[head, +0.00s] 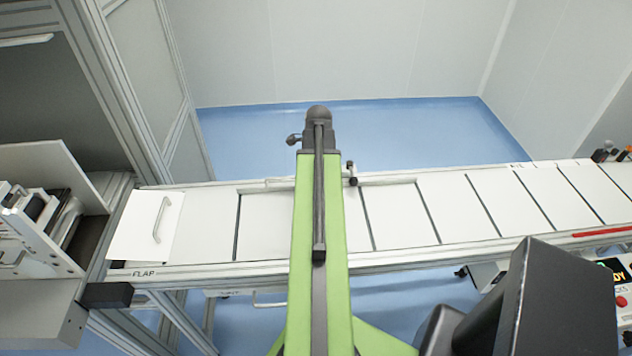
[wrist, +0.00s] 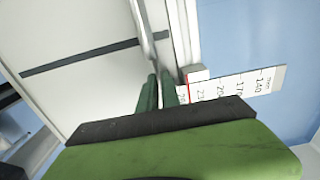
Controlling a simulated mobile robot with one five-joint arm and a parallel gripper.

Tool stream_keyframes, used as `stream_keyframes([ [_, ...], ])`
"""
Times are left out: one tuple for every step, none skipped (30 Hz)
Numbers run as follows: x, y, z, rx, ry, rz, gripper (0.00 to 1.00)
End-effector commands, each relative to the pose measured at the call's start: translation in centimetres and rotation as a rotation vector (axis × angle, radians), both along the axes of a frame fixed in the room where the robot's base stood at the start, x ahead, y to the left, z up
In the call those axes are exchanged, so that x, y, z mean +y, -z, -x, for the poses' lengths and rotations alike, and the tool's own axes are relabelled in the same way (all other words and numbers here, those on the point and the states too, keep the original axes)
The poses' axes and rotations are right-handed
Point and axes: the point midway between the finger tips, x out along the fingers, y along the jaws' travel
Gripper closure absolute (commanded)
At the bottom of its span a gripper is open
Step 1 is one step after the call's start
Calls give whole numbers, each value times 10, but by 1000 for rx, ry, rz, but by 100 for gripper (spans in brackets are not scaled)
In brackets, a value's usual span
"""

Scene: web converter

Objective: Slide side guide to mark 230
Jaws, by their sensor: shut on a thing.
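The side guide (wrist: 143,32) is a thin pale rail in the wrist view, running along the white bed and down between my fingers. My gripper (wrist: 159,90) has two dark green fingers shut on it; their grip point is partly hidden. A white scale (wrist: 240,87) lies right of the fingers, with readable marks 140, 170 and 200. A red line (wrist: 188,91) beside a small pale block (wrist: 198,73) stands between the partly hidden "23" and "26" numerals. In the head view, the guide (head: 386,180) shows along the bed's far edge; my arm hides the gripper.
The white conveyor bed (head: 205,225) with dark cross gaps runs left to right. A flap with a handle (head: 161,220) is at its left end. A small upright post with a dark knob (head: 351,168) stands right of my arm. Blue floor (head: 420,125) lies open behind.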

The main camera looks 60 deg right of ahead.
Motion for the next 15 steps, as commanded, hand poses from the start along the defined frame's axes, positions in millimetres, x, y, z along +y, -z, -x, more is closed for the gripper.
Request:
stream_keyframes([
  [2,0,1,1,0,-1,100],
  [2,0,2,1,0,-1,100],
  [3,0,2,1,0,-1,100],
  [4,0,3,1,0,-1,100],
  [4,0,3,1,0,-1,100],
  [5,0,4,1,0,-1,100],
  [6,0,4,1,0,0,100],
  [6,0,5,1,0,0,100],
  [7,0,5,1,0,0,100],
  [8,0,6,1,0,0,100],
  [8,0,6,1,0,0,100],
  [9,0,7,1,0,0,100],
  [10,0,7,1,0,0,100],
  [11,0,8,1,0,0,100],
  [11,0,8,1,0,0,100],
])
